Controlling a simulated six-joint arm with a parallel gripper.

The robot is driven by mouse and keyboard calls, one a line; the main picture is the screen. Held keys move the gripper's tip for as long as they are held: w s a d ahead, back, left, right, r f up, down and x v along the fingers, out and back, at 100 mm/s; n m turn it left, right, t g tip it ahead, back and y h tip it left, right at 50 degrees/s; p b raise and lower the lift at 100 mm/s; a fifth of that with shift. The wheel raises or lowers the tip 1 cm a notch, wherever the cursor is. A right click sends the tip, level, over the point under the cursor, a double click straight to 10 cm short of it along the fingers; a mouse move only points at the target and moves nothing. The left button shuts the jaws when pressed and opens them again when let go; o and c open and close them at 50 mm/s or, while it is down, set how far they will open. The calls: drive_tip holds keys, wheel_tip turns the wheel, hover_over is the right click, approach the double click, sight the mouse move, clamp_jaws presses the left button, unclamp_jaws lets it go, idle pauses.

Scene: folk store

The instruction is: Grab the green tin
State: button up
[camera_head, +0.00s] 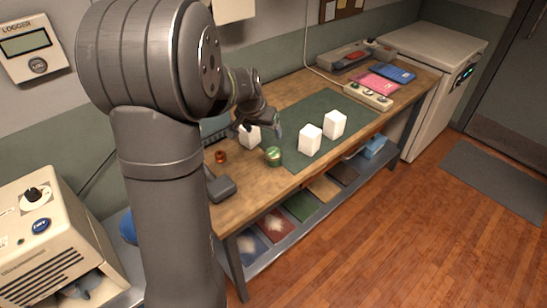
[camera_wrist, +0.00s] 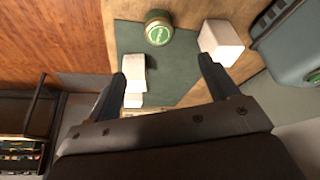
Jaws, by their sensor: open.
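The green tin (camera_head: 273,157) is a small round can standing upright on the table, at the near left edge of the dark green mat (camera_head: 318,112). In the wrist view the green tin (camera_wrist: 158,30) shows its green lid at the top middle, beyond my fingertips. My gripper (camera_head: 262,128) is above the table, behind the tin in the head view. In the wrist view my gripper (camera_wrist: 162,70) has its two fingers wide apart with nothing held between them. A white block (camera_wrist: 221,42) stands beside the tin there, close to the right finger.
Two white blocks (camera_head: 310,140) (camera_head: 335,124) stand on the mat to the tin's right, and another white block (camera_head: 249,137) stands behind it. A small orange-brown object (camera_head: 221,156) lies left of the tin. A grey device (camera_head: 219,187) sits near the table's left end.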

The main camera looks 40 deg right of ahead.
sight(273, 153)
drive_tip(key=x, duration=1.1)
drive_tip(key=shift+s+d+f, duration=0.25)
drive_tip(key=shift+s+f, duration=0.1)
drive_tip(key=shift+f, duration=0.05)
drive_tip(key=shift+w+x, duration=0.15)
drive_tip(key=shift+x, duration=1.3)
drive_tip(key=shift+w+x, duration=0.1)
drive_tip(key=shift+x, duration=1.35)
drive_tip(key=shift+c, duration=0.5)
drive_tip(key=shift+r, duration=0.1)
drive_tip(key=c, duration=1)
